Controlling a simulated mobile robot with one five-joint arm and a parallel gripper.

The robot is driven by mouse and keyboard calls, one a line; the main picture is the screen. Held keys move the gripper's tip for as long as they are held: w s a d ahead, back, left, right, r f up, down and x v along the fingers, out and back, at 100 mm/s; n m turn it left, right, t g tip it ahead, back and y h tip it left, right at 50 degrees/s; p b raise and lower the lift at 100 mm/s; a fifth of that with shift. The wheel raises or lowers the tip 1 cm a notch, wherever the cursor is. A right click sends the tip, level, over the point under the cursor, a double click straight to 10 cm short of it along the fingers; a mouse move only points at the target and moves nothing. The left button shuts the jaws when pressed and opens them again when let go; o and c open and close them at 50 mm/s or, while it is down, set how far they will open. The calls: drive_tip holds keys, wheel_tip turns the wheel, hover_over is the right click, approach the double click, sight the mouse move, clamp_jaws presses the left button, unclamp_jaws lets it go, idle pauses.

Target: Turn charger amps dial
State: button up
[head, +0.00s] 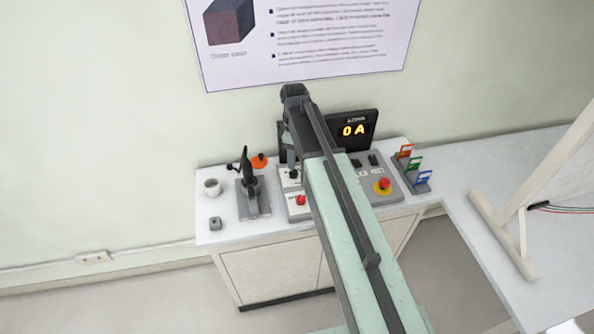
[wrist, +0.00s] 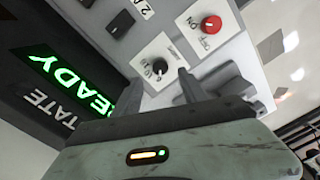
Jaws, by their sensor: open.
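In the wrist view, a black round dial (wrist: 158,68) with a pale pointer mark sits on a white plate on the grey panel. The print on its plate is too blurred to read as amps. My gripper (wrist: 161,82) is open, its two fingers pointing at this plate, one on each side of the dial's near edge. Nothing is seen held, and I cannot tell whether the fingers touch the dial. In the head view, the control panel (head: 300,215) stands on the bench, its middle hidden by my arm.
A green "READY" display (wrist: 70,85) borders the panel. Coloured frames (head: 413,168) stand right.

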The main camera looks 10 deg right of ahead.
sight(294, 172)
wheel_tip(294, 172, down, 7)
drive_tip(key=b, duration=0.6)
drive_tip(key=shift+f, duration=0.15)
